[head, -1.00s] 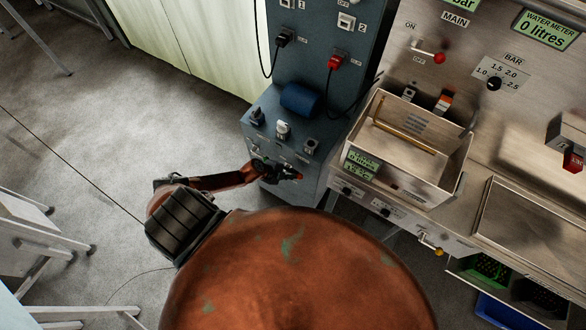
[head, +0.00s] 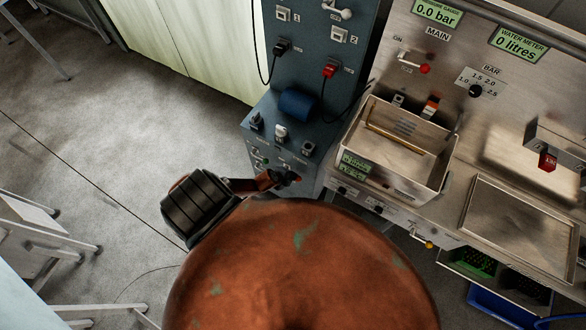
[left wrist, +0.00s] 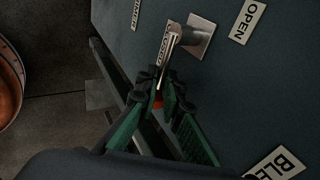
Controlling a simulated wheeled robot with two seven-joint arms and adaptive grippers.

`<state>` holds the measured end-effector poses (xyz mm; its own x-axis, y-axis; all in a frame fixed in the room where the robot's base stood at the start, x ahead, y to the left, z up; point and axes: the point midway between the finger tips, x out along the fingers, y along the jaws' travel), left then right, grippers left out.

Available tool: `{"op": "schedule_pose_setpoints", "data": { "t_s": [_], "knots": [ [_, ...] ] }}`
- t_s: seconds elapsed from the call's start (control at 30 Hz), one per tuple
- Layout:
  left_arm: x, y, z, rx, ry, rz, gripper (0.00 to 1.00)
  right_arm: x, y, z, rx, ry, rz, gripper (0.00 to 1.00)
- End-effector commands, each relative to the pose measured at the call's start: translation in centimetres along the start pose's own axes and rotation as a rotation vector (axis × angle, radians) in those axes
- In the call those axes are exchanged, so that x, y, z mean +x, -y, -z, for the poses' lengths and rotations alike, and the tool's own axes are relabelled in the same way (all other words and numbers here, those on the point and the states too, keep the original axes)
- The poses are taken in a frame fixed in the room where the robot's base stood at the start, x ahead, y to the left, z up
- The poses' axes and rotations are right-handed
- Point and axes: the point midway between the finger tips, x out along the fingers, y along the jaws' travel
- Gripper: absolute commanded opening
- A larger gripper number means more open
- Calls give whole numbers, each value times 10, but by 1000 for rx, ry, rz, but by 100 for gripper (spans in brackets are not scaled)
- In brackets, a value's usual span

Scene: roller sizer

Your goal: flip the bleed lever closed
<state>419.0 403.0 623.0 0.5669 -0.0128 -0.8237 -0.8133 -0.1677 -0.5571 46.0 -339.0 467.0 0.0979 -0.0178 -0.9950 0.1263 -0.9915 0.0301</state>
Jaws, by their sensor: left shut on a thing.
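The bleed lever (left wrist: 170,45) is a metal handle with a red tip, seen in the left wrist view on the dark blue panel. It runs from a square metal mount (left wrist: 201,38) down to my fingers, over a small label that I cannot read fully. My left gripper (left wrist: 158,100) is shut on the lever's red end. An OPEN label (left wrist: 247,20) is at the upper right, a partly cut-off BLEED label (left wrist: 278,166) at the lower right. In the head view my left gripper (head: 286,178) is at the blue cabinet's low front, hiding the lever. My right gripper is out of view.
The blue cabinet (head: 318,60) carries plugs, cables and a blue roll (head: 298,105). A steel bench with an open metal box (head: 358,150) and sink tray (head: 520,225) stands to its right. The floor (head: 90,150) at left is clear beside a white frame (head: 45,235).

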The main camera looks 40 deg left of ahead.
Motion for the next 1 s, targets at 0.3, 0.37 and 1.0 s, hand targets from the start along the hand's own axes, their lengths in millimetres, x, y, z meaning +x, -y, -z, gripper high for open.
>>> {"op": "schedule_pose_setpoints", "data": {
  "t_s": [0.3, 0.37, 1.0],
  "knots": [
    [0, 0, 2, 2, -2, 0, 18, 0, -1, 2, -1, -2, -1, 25],
    [0, 0, 1, 1, -2, -1, 22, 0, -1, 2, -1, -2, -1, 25],
    [-19, 3, 1, 9, -5, 4, 25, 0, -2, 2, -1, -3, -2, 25]
  ]
}}
